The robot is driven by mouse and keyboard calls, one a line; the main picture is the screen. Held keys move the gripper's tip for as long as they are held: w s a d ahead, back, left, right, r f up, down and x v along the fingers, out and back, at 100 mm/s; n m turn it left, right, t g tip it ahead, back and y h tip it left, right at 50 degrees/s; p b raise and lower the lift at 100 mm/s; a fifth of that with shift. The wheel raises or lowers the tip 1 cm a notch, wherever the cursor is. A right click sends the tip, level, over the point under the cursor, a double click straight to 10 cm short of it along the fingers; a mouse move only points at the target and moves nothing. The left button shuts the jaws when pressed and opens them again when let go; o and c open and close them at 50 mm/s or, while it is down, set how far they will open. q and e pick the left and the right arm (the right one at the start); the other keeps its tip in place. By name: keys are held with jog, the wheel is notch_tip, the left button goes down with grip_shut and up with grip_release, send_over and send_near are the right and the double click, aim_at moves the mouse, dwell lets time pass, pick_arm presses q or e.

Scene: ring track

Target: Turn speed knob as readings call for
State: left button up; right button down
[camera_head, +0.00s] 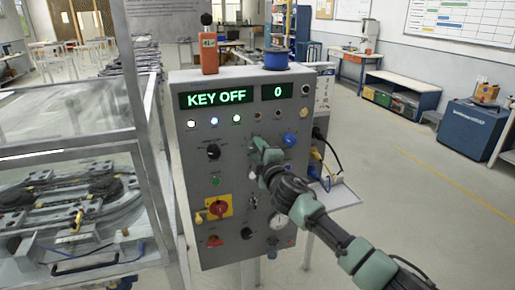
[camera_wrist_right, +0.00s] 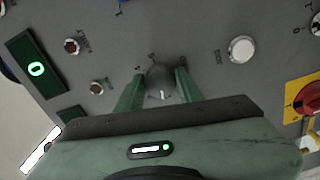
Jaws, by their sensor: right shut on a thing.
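The grey control panel (camera_head: 240,180) stands upright in the middle of the head view. Its left display (camera_head: 217,98) reads KEY OFF and its right display (camera_head: 277,91) reads 0. My right gripper (camera_head: 257,143) reaches in from the lower right and touches the panel, hiding the knob there. In the right wrist view my right gripper (camera_wrist_right: 160,88) has its green fingers on both sides of a dark round knob (camera_wrist_right: 160,75) and is shut on it. A white mark shows on the knob. The 0 display (camera_wrist_right: 36,70) also shows there. My left gripper is not in view.
The panel also carries a black knob (camera_head: 213,152), a blue knob (camera_head: 290,140) and a red switch on a yellow plate (camera_head: 218,208). A glass-sided case (camera_head: 80,190) with track stands close on the left. Open floor (camera_head: 400,190) lies to the right.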

jog(key=shift+n, duration=1.1)
jog(key=shift+p, duration=0.3)
jog(key=c, duration=0.9)
grip_release()
jog(key=shift+s, duration=0.1)
jog(key=b+v, duration=0.1)
jog(key=v, duration=0.6)
jog(key=shift+s, duration=0.3)
jog(key=shift+d, duration=0.1)
